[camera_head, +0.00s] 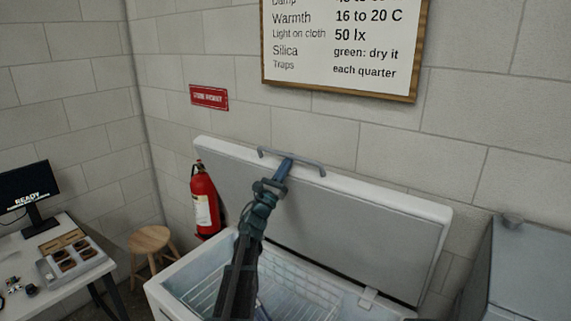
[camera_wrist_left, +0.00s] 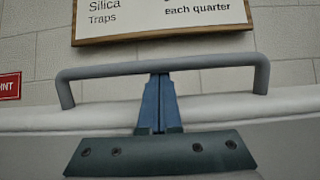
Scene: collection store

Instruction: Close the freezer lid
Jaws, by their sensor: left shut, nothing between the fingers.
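The freezer lid (camera_head: 345,220) is a white-rimmed grey panel standing raised, tilted back near the wall. A grey bar handle (camera_head: 315,167) runs along its top edge; the handle (camera_wrist_left: 215,62) spans the left wrist view. My left gripper (camera_head: 287,162) reaches up across the lid's inner face to the handle. In the left wrist view its blue fingers (camera_wrist_left: 159,85) are together, with their tips at the underside of the bar; whether they touch it I cannot tell. The freezer body (camera_head: 172,287) is open below, with wire baskets (camera_head: 300,290) inside, partly hidden by my arm. My right gripper is out of view.
A red fire extinguisher (camera_head: 204,203) hangs by the lid's left end. A wooden stool (camera_head: 150,240) and a desk (camera_head: 95,270) with a monitor (camera_head: 28,192) stand at left. A grey cabinet (camera_head: 530,265) stands at right. A framed sign (camera_head: 345,45) is on the wall above.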

